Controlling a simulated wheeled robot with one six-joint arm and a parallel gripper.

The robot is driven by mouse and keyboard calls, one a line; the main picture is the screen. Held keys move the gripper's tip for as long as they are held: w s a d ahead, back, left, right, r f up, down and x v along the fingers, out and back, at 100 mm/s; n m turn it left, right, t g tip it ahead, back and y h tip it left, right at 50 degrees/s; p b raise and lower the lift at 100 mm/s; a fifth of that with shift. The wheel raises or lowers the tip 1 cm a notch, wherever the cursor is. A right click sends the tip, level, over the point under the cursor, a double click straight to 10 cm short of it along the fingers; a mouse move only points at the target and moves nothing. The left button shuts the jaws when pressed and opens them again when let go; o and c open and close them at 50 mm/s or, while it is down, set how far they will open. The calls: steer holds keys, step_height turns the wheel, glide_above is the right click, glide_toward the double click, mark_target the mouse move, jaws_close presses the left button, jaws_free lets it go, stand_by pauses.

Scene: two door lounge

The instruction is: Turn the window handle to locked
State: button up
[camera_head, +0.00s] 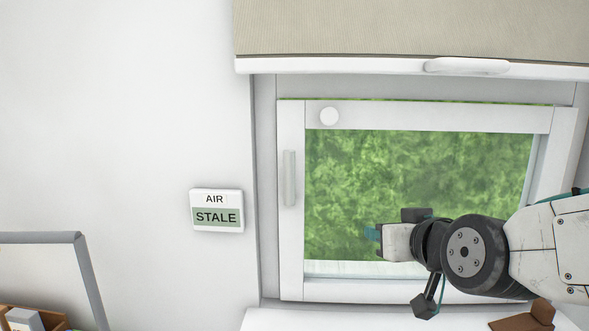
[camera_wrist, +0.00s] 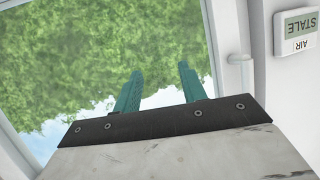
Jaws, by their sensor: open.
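The window handle (camera_head: 289,178) is a slim light-grey bar on the left stile of the white window frame (camera_head: 291,250). It lies vertical, along the stile. In the wrist view the handle (camera_wrist: 244,76) shows right of my fingers, beside the glass. My gripper (camera_head: 370,236) is in front of the lower glass, to the right of and below the handle, and apart from it. In the wrist view my gripper (camera_wrist: 160,70) has its two teal fingers spread with nothing between them.
A wall display (camera_head: 216,210) reading "AIR STALE" hangs left of the window. A beige blind (camera_head: 410,28) with a white bottom rail is above. A brown object (camera_head: 527,318) stands on the sill. A grey-edged panel (camera_head: 40,265) is lower left.

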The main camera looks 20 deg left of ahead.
steer(key=a+r+t+y, duration=0.2)
steer(key=a+r+t, duration=0.1)
steer(key=a, duration=0.6)
steer(key=t, duration=0.5)
glide_toward(290, 173)
steer(key=w+a, duration=0.1)
steer(key=w, duration=0.2)
steer(key=shift+y, duration=0.3)
steer(key=x, duration=0.4)
steer(key=r+x, duration=0.1)
steer(key=x, duration=0.3)
jaws_close()
